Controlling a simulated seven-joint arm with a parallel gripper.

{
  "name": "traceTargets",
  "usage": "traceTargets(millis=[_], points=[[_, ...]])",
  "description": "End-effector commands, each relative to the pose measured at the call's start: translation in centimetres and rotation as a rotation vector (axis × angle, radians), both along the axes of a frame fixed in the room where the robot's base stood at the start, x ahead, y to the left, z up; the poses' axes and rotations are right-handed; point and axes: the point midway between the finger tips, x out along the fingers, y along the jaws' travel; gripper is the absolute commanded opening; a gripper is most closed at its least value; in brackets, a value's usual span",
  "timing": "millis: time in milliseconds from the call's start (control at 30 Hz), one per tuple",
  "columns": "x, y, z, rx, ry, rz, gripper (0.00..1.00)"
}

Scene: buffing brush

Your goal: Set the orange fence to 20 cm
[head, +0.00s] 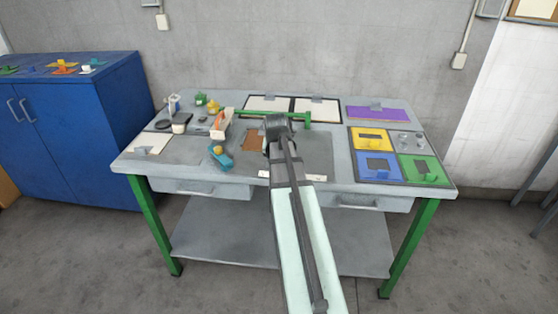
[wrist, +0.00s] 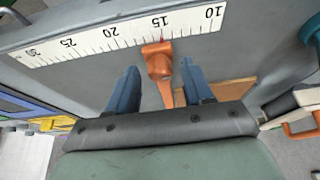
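The orange fence (wrist: 159,62) is in the wrist view, its head at the edge of a white ruler (wrist: 135,32). The ruler's numbers appear upside down, from 10 on the right to 30 on the left. The head sits just by the 15 mark, slightly toward 20. My gripper (wrist: 159,72) has its two blue fingers on either side of the fence, with visible gaps. It looks open. In the head view my arm hides the fence, and only ends of the ruler (head: 316,177) show at the table's front.
A green bar (head: 250,113) runs behind. Yellow (head: 371,137), blue (head: 374,172) and green (head: 428,175) panels lie right. A brown board (wrist: 232,89) lies near the fence.

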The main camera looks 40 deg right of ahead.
Motion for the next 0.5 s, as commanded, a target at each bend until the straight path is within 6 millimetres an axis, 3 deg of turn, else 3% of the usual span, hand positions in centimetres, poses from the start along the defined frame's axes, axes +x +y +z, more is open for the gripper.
traceTargets(millis=[67,500], points=[[0.0,0.0,0.01,0.0,0.0,0.0,0.43],[-0.01,0.02,0.02,0.0,0.0,0.0,0.01]])
